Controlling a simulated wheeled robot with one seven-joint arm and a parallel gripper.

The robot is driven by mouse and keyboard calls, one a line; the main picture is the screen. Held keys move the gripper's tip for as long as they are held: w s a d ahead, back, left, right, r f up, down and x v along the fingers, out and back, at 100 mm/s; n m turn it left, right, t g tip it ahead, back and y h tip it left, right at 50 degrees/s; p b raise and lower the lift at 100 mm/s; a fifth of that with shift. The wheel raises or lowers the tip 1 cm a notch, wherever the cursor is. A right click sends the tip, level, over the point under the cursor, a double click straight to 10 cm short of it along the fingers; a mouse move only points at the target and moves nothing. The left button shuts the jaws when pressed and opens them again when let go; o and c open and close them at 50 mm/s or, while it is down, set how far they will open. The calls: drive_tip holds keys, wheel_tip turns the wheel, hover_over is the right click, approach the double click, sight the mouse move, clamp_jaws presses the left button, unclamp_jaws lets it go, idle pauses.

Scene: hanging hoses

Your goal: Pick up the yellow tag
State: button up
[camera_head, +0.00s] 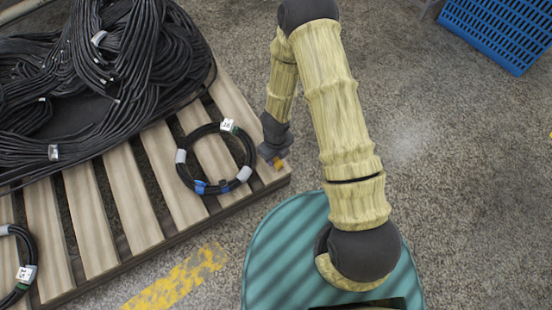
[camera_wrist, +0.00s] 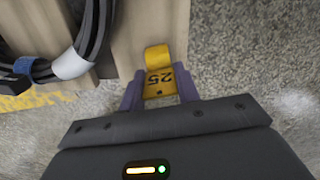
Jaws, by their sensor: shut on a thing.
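The yellow tag (camera_wrist: 158,72) is a small bent strip marked 25, seen in the wrist view between my gripper's two purple fingers. My gripper (camera_wrist: 160,92) is shut on the tag. In the head view, my gripper (camera_head: 274,157) is at the right corner of the wooden pallet (camera_head: 103,203), and the tag (camera_head: 279,164) shows as a small orange-yellow spot by it. In the wrist view the tag's far end lies over the pallet's wooden edge; I cannot tell whether it touches the wood. The fingers cover the tag's sides.
A coiled black hose (camera_head: 248,150) with white and blue bands lies on the pallet, just left of my gripper. Another coil (camera_head: 31,245) lies at the lower left. A heap of black hoses (camera_head: 140,45) fills the pallet's back. A blue crate (camera_head: 500,30) stands far right; the floor between is clear.

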drive_tip(key=shift+r, duration=0.1)
wheel_tip(320, 180, up, 10)
drive_tip(key=p, duration=0.7)
drive_tip(key=shift+p, duration=0.4)
drive_tip(key=o, duration=0.4)
drive_tip(key=c, duration=0.4)
drive_tip(key=shift+c, duration=0.2)
